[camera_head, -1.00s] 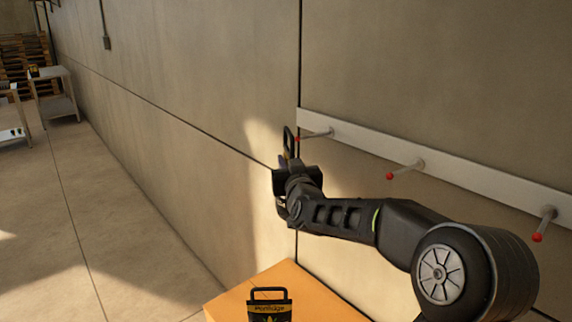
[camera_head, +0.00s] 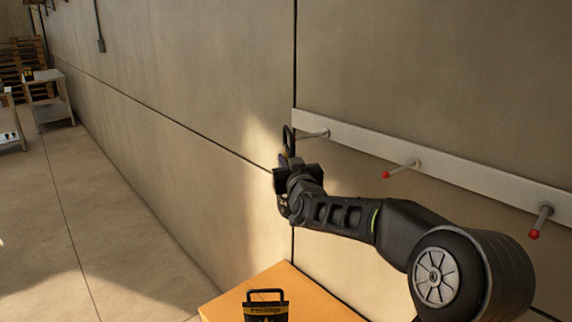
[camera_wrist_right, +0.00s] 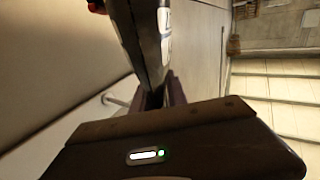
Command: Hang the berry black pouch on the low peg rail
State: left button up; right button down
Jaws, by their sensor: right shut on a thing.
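My right gripper (camera_head: 290,172) is shut on a black pouch and holds it up by the wall at the left end of the peg rail (camera_head: 450,170). The pouch's dark handle loop (camera_head: 288,138) stands above the gripper, beside the leftmost peg (camera_head: 312,135). That peg's red tip is hidden in the head view, and I cannot tell if the loop is around it. In the right wrist view the pouch (camera_wrist_right: 148,35) rises from between the fingers (camera_wrist_right: 163,97), edge-on, with white print on one side. The rail is a white strip with red-tipped pegs. My left gripper is out of view.
A second black pouch (camera_head: 265,312) with a handle and yellow print stands on an orange-tan box top (camera_head: 225,310) below. The middle peg (camera_head: 402,168) and right peg (camera_head: 541,220) are bare. Metal tables (camera_head: 52,108) stand far left; the floor between is clear.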

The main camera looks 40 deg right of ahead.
jog(key=shift+d+r+b, duration=0.2)
jog(key=shift+d+b, duration=0.5)
jog(key=shift+d, duration=0.35)
jog(key=shift+w+d+r+b, duration=0.1)
jog(key=shift+d+b, duration=1.1)
jog(key=shift+d, duration=0.1)
jog(key=shift+d+f+b, duration=0.45)
jog(key=shift+f+b, duration=0.3)
jog(key=shift+b, duration=0.8)
